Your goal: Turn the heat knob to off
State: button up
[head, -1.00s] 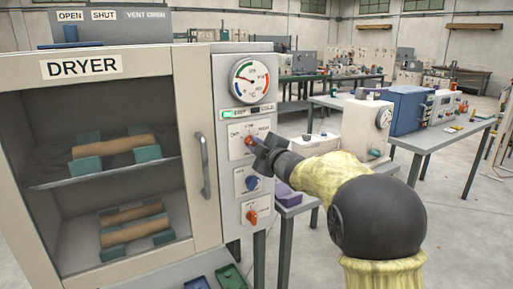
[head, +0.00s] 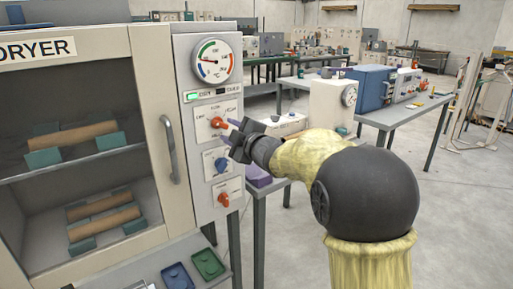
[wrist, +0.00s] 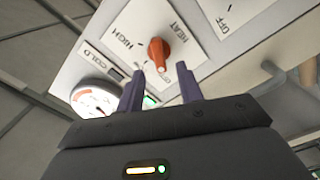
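The heat knob (head: 217,122) is the orange-red top knob on the dryer's control panel. In the wrist view the knob (wrist: 159,54) sits on a white plate lettered HEAT, with HIGH at its left; another small label beside it is partly hidden, so I cannot read its setting. My gripper (wrist: 160,80) is open, its two fingers apart. The knob shows just beyond the gap between the fingertips, and nothing is held. In the head view my gripper (head: 231,134) is just right of and below the knob; I cannot tell whether they touch.
A blue knob (head: 221,165) and a lower orange knob (head: 223,199) sit beneath. The round gauge (head: 213,61) and a lit green indicator (head: 192,97) are above. The dryer's door handle (head: 170,150) stands out at left. Benches with equipment stand behind; floor at right is open.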

jog(key=v, duration=1.3)
jog(key=shift+d, duration=0.1)
jog(key=s+d+f+m+g+h, duration=0.2)
jog(key=d+f+m+h, duration=0.2)
jog(key=f+m, duration=0.3)
jog(key=s+d+f+m+g+h, duration=0.1)
jog(key=s+d+f+m+h, duration=0.1)
jog(key=d+f+m+h, duration=0.45)
jog(key=s+f+m+g, duration=0.6)
jog(key=s+f+g, duration=0.3)
jog(key=s+f, duration=0.8)
jog(key=w+p+v, duration=0.2)
jog(key=p+v, duration=0.9)
jog(key=v, duration=0.1)
jog(key=w+d+r+p+v, duration=0.1)
jog(key=w+p+v, duration=0.2)
jog(key=p+v, duration=0.9)
jog(key=shift+d+r, duration=0.25)
jog(key=shift+r, duration=0.15)
